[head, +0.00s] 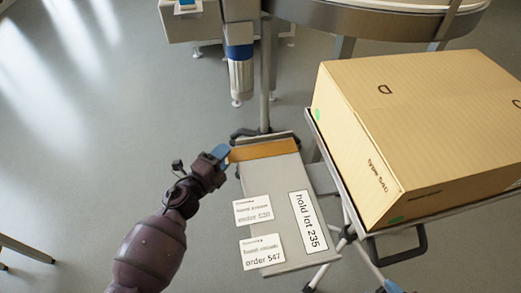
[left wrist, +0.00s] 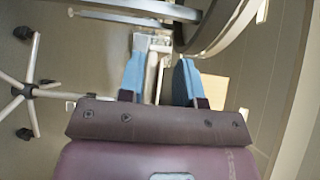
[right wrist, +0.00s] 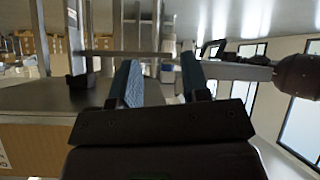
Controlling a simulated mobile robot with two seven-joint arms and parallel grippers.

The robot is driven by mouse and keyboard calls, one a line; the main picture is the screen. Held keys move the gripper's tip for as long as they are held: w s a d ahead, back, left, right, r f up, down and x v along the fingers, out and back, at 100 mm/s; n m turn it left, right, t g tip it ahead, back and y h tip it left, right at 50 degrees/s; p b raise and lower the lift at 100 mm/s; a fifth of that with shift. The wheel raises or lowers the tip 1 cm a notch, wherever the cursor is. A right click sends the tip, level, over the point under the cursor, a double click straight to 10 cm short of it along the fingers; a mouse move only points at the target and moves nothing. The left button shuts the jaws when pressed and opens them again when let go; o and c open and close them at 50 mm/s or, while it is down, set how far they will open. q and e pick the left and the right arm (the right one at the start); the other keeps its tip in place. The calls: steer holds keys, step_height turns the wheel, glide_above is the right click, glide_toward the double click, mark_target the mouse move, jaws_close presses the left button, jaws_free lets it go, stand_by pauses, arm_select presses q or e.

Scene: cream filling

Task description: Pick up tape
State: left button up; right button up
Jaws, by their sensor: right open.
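I cannot make out a roll of tape in any view. My left gripper (head: 221,153) is at the left end of a brown-orange strip on the top edge of a small grey stand, in the head view. I cannot tell if it touches the strip. In the left wrist view its two blue fingers (left wrist: 160,80) are apart, with no object clearly held between them. My right gripper is outside the head view. In the right wrist view its blue fingers (right wrist: 160,85) are apart and empty.
The grey stand (head: 275,200) carries white labels, one reading "hold lot 235" (head: 304,219). A large cardboard box (head: 430,120) sits on a cart at the right. A round-edged machine table (head: 380,20) stands at the back. The floor at the left is mostly clear.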

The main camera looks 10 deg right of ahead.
arm_select(q)
jaws_close()
steer(key=shift+r, duration=0.1)
